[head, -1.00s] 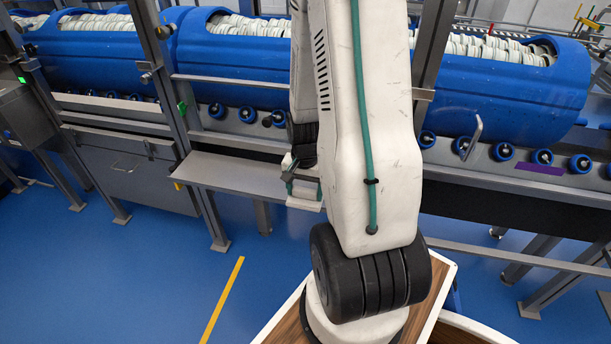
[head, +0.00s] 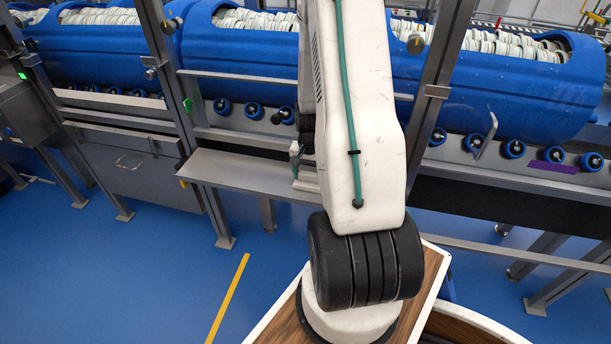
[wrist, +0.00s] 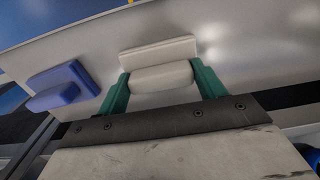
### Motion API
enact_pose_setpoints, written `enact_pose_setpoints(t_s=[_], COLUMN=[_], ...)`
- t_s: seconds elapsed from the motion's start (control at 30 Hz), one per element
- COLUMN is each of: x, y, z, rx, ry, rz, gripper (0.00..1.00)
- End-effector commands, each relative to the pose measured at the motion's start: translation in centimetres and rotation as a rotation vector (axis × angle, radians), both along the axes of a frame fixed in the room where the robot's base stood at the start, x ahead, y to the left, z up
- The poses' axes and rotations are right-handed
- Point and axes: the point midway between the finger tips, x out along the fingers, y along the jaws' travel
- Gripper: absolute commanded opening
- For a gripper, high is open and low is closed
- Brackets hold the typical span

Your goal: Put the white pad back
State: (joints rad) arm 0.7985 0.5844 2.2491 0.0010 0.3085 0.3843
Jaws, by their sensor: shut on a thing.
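The white pad (wrist: 158,52) shows in the wrist view as a flat plate with a thick grip block. My gripper (wrist: 163,84) has its two green fingers on either side of that block and is shut on it. The pad is at a pale grey shelf surface (wrist: 235,50); I cannot tell whether it touches it. A blue pad (wrist: 62,86) of similar shape sits on that surface to the left, apart from my gripper. In the head view my gripper (head: 297,158) is mostly hidden behind my arm, near the right part of the grey shelf (head: 235,172).
Blue tubs (head: 240,60) filled with white discs lie on rollers behind the shelf. Steel posts (head: 430,95) stand at both sides of my arm. A purple strip (head: 554,155) is on the rail at right. Blue floor is free at left.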

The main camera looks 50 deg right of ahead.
Motion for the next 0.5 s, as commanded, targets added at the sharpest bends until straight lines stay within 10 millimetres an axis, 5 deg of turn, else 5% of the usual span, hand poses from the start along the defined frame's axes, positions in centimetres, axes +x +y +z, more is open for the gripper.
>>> enact_pose_setpoints(t_s=[0.17, 0.2, 0.23, 0.5], x=[0.01, 0.04, 0.06, 0.16], y=[0.06, 0.10, 0.14, 0.29], z=[-0.02, -0.01, 0.00, 0.03], rx=[0.001, 0.000, 0.001, 0.000], ry=[0.000, 0.000, 0.000, 0.000], rz=[0.001, 0.002, 0.003, 0.006], gripper=[0.47, 0.80, 0.88, 0.91])
